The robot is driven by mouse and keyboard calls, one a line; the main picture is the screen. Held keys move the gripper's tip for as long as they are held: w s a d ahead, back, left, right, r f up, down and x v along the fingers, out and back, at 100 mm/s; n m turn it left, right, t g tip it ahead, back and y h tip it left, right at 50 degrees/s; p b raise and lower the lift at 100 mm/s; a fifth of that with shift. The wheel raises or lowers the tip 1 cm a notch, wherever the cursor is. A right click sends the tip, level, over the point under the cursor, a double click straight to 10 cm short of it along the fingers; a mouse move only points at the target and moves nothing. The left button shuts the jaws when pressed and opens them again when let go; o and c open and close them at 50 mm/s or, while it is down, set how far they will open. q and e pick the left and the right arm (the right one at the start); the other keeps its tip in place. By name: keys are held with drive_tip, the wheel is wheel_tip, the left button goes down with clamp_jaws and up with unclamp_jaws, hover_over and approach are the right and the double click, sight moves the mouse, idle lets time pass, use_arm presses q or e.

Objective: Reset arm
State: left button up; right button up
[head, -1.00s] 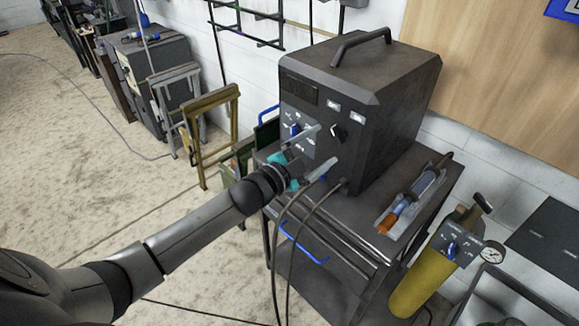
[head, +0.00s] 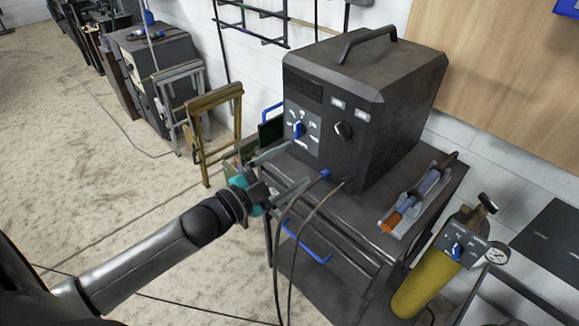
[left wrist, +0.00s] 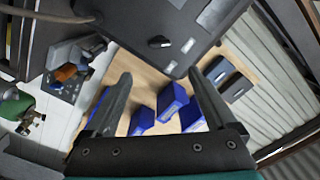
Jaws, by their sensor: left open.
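My left gripper (head: 283,172) is open and empty in the head view, in front of and a little below the face of a dark box-shaped machine (head: 375,110). The gripper is apart from the machine's blue selector knob (head: 298,129) and black knob (head: 343,130). In the left wrist view the two fingers (left wrist: 163,98) are spread wide with nothing between them, and the black knob (left wrist: 160,42) shows beyond them. My right gripper is in neither view.
The machine stands on a dark cart (head: 352,216) with blue handles and hanging cables. A torch-like tool (head: 418,198) lies on the cart. A yellow cylinder (head: 424,284) with a gauge stands at the right.

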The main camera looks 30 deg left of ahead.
use_arm(q)
drive_tip(key=shift+f, duration=0.1)
idle(0.3)
drive_tip(key=s+a+f+n+g+y+b, duration=0.2)
drive_tip(key=s+f+n+b, duration=0.15)
drive_tip(key=f, duration=0.95)
drive_tip(key=s+a+f+n+g+y+b, duration=0.2)
drive_tip(key=s+f+g, duration=0.15)
drive_tip(key=f, duration=1.05)
drive_tip(key=s+a+f+n+g+y+b, duration=0.25)
drive_tip(key=s+f, duration=0.25)
drive_tip(key=f, duration=0.8)
drive_tip(key=s+d+f+n+g+b, duration=0.1)
drive_tip(key=s+d+f+g+b, duration=0.2)
drive_tip(key=s+f, duration=0.8)
drive_tip(key=s+d+f+n+g+b, duration=0.2)
drive_tip(key=s+d+f+g+b, duration=0.2)
drive_tip(key=s+f, duration=0.8)
drive_tip(key=s+d+g, duration=0.1)
drive_tip(key=s+d, duration=0.1)
drive_tip(key=s, duration=0.3)
drive_tip(key=shift+s+d+f+b, duration=0.15)
drive_tip(key=shift+s+d+b, duration=0.15)
drive_tip(key=shift+s+d, duration=0.1)
drive_tip(key=shift+w, duration=0.1)
